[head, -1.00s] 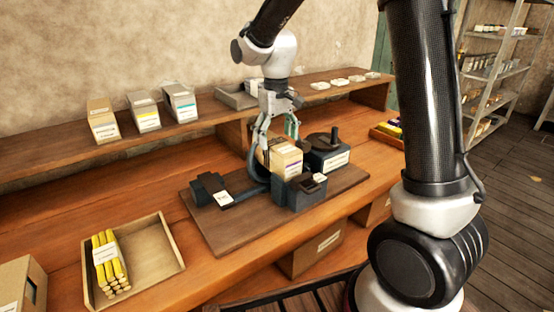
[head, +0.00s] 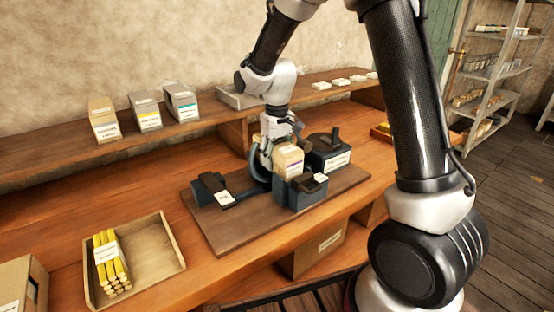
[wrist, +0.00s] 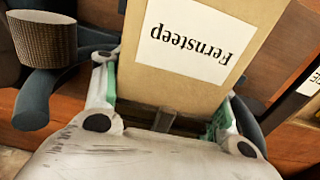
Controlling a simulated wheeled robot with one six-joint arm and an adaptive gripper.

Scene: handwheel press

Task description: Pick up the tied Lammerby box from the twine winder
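A tan box (head: 288,163) stands upright in the dark blue-grey winder (head: 301,193) on a brown board. In the wrist view its label reads "Fernsteep", upside down, on the box (wrist: 180,80); I read no Lammerby there and see no clear twine. My gripper (head: 276,155) is down at the box, pointing downward. In the wrist view its fingers (wrist: 167,105) stand on either side of the box, with green pads showing close to its sides. They look open around it; contact is not clear. The box's lower part is hidden.
Three labelled boxes (head: 145,113) stand on the raised shelf behind. A tray (head: 156,252) with yellow sticks lies at the left. A dark labelled unit (head: 333,154) stands right of the box. The bench between the tray and the board is clear.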

